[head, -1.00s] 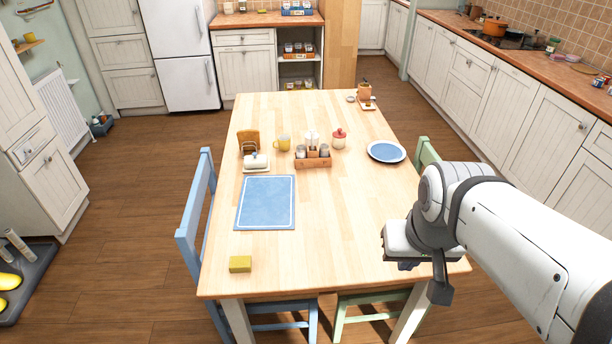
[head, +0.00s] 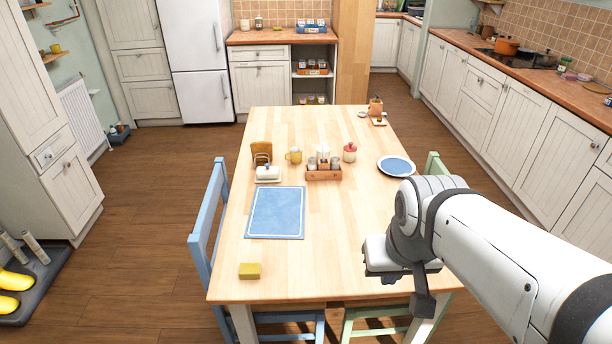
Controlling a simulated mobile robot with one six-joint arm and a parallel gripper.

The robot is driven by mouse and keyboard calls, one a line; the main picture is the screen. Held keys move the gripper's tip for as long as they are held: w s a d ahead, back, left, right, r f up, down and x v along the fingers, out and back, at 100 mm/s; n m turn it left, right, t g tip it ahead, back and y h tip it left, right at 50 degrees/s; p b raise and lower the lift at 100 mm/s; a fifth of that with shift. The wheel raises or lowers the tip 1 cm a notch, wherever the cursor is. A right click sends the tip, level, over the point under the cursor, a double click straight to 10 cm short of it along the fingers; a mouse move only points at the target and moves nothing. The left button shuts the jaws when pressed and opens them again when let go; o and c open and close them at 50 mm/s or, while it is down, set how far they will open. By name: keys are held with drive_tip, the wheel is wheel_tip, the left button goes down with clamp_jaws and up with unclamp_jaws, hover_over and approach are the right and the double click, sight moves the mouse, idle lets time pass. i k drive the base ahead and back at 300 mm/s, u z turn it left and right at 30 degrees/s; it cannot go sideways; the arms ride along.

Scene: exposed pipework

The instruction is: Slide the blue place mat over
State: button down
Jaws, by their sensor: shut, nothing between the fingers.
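The blue place mat (head: 275,213) lies flat on the left half of the wooden table (head: 330,240). It is a rectangle with a thin pale line near its edge. My gripper (head: 400,272) is over the table's front right part, well to the right of the mat and apart from it. It is shut and empty. Its fingertips are partly hidden by the wrist and hand.
A yellow-green block (head: 249,271) lies in front of the mat. A butter dish (head: 268,174), a yellow mug (head: 294,155) and a condiment caddy (head: 323,172) stand behind it. A blue plate (head: 396,166) is at the right. The table between mat and gripper is clear.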

sight(277, 212)
drive_tip(key=z, duration=0.05)
drive_tip(key=i, duration=0.95)
drive_tip(key=u, duration=0.05)
